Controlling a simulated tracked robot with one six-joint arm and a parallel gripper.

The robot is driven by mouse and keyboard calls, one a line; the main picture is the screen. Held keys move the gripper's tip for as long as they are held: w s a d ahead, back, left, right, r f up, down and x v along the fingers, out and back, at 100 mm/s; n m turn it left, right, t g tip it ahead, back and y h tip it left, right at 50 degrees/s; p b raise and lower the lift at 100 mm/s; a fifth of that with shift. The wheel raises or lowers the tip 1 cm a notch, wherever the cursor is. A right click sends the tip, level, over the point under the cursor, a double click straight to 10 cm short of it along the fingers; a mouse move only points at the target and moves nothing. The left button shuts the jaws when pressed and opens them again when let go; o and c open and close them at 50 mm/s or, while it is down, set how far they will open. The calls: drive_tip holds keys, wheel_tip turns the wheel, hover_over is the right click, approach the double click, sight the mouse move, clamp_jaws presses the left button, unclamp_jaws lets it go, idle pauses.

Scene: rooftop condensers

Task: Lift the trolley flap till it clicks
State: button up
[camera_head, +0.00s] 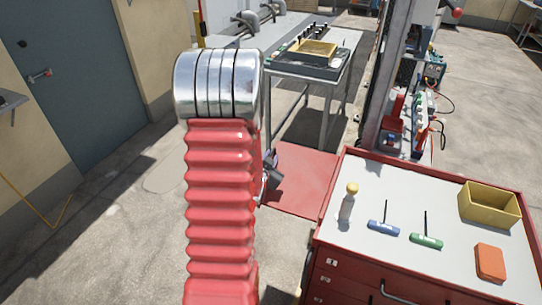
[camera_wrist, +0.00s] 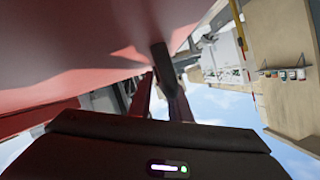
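The red trolley (camera_head: 350,275) stands at the lower right in the head view, with a pale top. Its flat red flap (camera_head: 305,185) sticks out from the left side; I cannot tell whether it is fully level. In the wrist view the flap's red underside (camera_wrist: 70,50) fills the upper left. My gripper (camera_wrist: 160,75) is below it, with its fingers close together and nothing seen between them. The tips are near or against the underside; contact is not clear. In the head view my arm hides most of the gripper (camera_head: 268,175), at the flap's left edge.
A metal bench (camera_head: 325,82) stands behind. The floor at left is clear.

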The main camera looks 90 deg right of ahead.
drive_tip(key=shift+w+a+r, duration=0.15)
drive_tip(key=shift+w+a, duration=0.05)
drive_tip(key=shift+a, duration=0.25)
drive_tip(key=shift+v, duration=3.25)
drive_tip(key=shift+s, duration=0.1)
